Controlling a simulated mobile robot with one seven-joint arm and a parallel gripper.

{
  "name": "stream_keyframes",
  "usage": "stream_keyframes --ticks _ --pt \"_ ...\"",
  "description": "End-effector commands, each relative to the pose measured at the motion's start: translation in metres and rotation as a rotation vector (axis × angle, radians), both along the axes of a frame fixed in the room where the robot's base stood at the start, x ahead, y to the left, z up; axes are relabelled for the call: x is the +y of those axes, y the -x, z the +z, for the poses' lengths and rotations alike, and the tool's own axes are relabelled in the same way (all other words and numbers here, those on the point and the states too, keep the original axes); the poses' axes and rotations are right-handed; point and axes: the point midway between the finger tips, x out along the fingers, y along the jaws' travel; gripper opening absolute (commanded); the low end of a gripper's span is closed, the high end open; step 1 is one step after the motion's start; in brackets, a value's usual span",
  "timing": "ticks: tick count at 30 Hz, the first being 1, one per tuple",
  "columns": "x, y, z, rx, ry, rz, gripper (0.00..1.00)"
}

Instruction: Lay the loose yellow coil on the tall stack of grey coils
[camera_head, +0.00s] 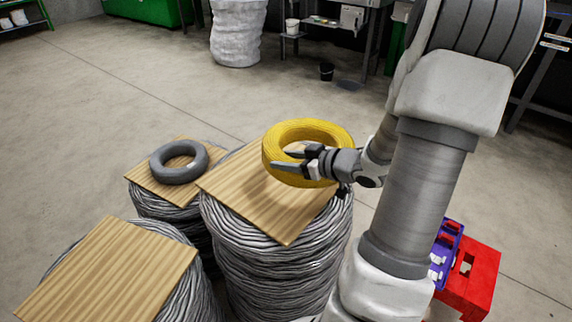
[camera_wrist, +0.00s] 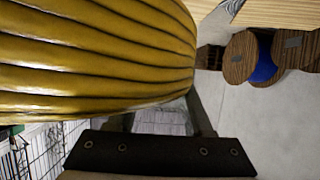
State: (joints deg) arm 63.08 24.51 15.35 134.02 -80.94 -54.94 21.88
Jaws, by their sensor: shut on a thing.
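The yellow coil (camera_head: 335,133) is in my gripper (camera_head: 285,161), whose fingers are shut on its near side wall. The coil is over the back right part of the wooden board (camera_head: 245,205) that tops the tall stack of grey coils (camera_head: 275,260). A shadow lies on the board beside the coil; I cannot tell whether the coil touches the board. In the wrist view the yellow coil (camera_wrist: 95,55) fills the upper left, with a board edge (camera_wrist: 275,14) at the top right. The fingertips are hard to make out there.
A lower stack at the back left bears a board with a dark grey coil (camera_head: 179,161). Another stack at the front left has a bare board (camera_head: 110,270). A red box (camera_head: 480,280) stands at the right. In the wrist view, a spool with blue cable (camera_wrist: 263,68) shows.

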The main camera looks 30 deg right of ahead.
Motion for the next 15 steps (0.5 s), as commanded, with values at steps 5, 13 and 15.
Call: stream_keyframes --ticks 5,13,15 --pt "0.021 -0.03 -0.022 -0.008 0.002 0.009 0.0" --pt "0.046 -0.068 -0.047 -0.009 0.003 0.007 0.0" --pt "0.05 -0.074 -0.051 -0.011 0.004 0.005 0.0"
